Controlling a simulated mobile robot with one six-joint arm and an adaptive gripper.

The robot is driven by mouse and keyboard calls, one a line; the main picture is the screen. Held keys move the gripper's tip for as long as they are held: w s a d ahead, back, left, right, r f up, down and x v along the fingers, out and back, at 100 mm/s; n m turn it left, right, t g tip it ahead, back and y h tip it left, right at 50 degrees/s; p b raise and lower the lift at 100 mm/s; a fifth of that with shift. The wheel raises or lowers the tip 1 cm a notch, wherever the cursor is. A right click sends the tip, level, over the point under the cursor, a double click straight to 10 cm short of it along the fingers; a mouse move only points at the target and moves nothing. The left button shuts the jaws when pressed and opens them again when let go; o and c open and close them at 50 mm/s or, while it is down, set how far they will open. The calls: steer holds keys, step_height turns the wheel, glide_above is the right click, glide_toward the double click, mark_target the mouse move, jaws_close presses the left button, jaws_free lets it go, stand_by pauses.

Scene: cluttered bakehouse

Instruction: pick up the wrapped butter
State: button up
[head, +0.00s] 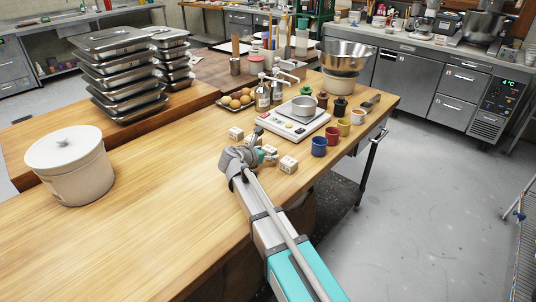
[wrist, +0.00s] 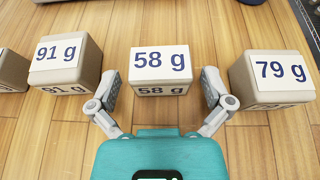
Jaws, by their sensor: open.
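Several small pale wrapped blocks with printed weight labels stand in a row on the wooden table. I cannot tell from the labels alone which is the wrapped butter. In the wrist view, the block marked 58 g (wrist: 160,72) is straight ahead, between the fingertips of my gripper (wrist: 161,88). My gripper is open, one finger at each side of that block. The 91 g block (wrist: 65,66) is to the left and the 79 g block (wrist: 272,78) to the right, just outside the fingers. In the head view, my gripper (head: 265,156) is low among the blocks and partly hides them.
A white scale (head: 292,122) with a metal bowl stands behind the blocks. Coloured cups, such as a blue one (head: 319,146), line the table's right edge. An egg tray (head: 238,103) is farther back. A lidded white crock (head: 69,165) stands left; the table's middle is clear.

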stand_by(0.3)
steer(key=c, duration=1.1)
steer(key=shift+r, duration=0.1)
step_height(320, 180, up, 3)
steer(key=p, duration=0.2)
steer(key=shift+f+p, duration=0.2)
steer(key=shift+p, duration=0.2)
steer(key=w+d+r+p, duration=0.1)
steer(key=d+r+p, duration=0.2)
steer(key=d, duration=0.1)
steer(key=w+d+r+p, duration=0.1)
steer(key=d+r+p, duration=0.2)
steer(key=d, duration=0.2)
steer(key=w+d+r+p, duration=0.1)
steer(key=d+r+p, duration=0.3)
steer(key=shift+d+r, duration=0.1)
steer(key=shift+d, duration=0.2)
steer(key=shift+r, duration=0.1)
steer(key=shift+r+p, duration=0.1)
steer(key=shift+p, duration=0.2)
